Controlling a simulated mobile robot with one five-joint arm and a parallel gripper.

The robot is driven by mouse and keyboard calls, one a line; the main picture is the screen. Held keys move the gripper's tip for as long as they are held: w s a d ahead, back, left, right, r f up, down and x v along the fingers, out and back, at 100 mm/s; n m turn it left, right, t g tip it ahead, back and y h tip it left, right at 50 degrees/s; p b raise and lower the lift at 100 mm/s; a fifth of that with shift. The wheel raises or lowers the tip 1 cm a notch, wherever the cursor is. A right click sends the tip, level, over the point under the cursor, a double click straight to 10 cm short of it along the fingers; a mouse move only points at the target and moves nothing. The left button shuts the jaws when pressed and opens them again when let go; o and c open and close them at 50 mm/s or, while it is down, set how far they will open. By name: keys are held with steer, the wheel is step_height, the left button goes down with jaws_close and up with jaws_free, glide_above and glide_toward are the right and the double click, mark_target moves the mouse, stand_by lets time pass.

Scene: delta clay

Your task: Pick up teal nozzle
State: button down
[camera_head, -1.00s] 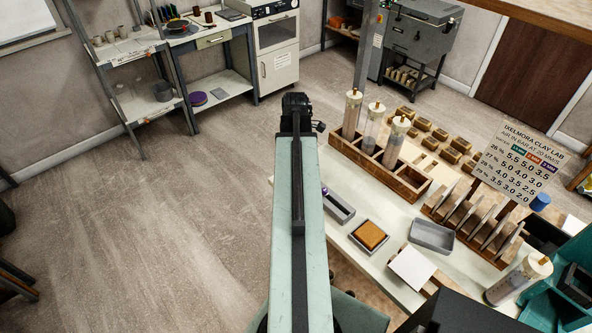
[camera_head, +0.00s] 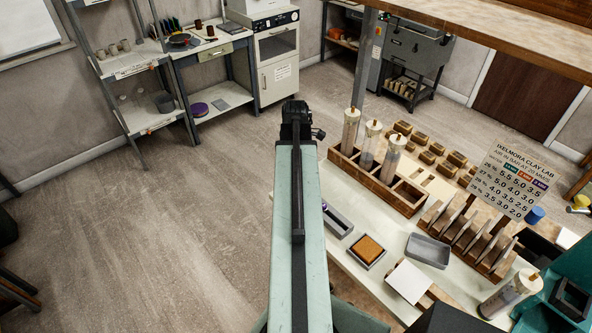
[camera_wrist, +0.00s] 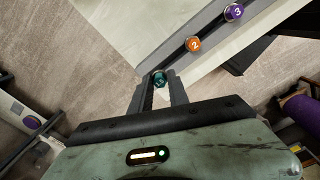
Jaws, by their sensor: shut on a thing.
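The teal nozzle (camera_wrist: 159,78) is a small round piece between the fingertips of my gripper (camera_wrist: 161,82) in the wrist view. The fingers are shut on it. An orange nozzle marked 2 (camera_wrist: 193,44) and a purple nozzle marked 3 (camera_wrist: 234,12) sit along the narrow grey tray (camera_wrist: 214,29). The teal nozzle is at the tray's near end; I cannot tell whether it is clear of the tray. In the head view the grey tray (camera_head: 338,221) is beside my arm, which hides part of it. My gripper is hidden there.
On the bench, a wooden rack (camera_head: 378,181) holds upright clear tubes, and a small tray with an orange-brown block (camera_head: 369,249) is near a grey bin (camera_head: 428,250). A slotted wooden rack (camera_head: 465,236) stands to the right. The floor at left is open.

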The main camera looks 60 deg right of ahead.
step_height(320, 180, up, 14)
steer(key=p, duration=1.2)
steer(key=shift+s+d, duration=0.1)
steer(key=shift+s, duration=0.05)
